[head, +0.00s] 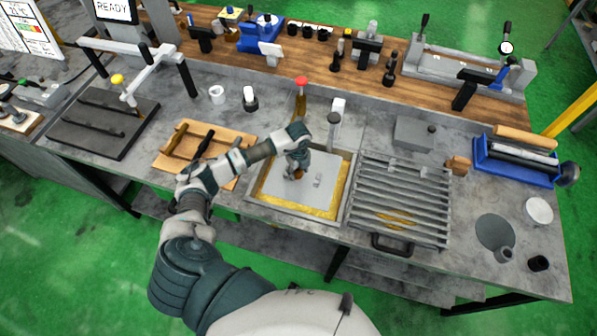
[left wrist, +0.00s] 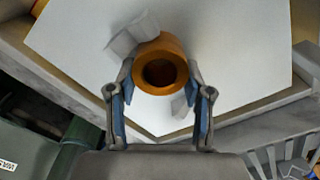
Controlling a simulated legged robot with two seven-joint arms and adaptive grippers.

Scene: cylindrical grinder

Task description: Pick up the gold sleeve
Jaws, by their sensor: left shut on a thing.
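The gold sleeve (left wrist: 160,46) is a short orange-gold ring with a dark bore, seen end-on in the left wrist view. My left gripper (left wrist: 160,82) is shut on it, one finger on each side. In the head view the left gripper (head: 298,168) points down over the white plate (head: 324,187), with a small part of the sleeve (head: 298,175) showing at its tips. I cannot tell whether the sleeve touches the plate. My right gripper is not in view.
The plate lies in a yellow-lined basin (head: 302,211) with a raised grey rim. A slatted grate (head: 397,205) is to its right, and a wooden tray (head: 172,160) to its left. A red-topped post (head: 301,82) and a grey tap-like post (head: 333,120) stand behind.

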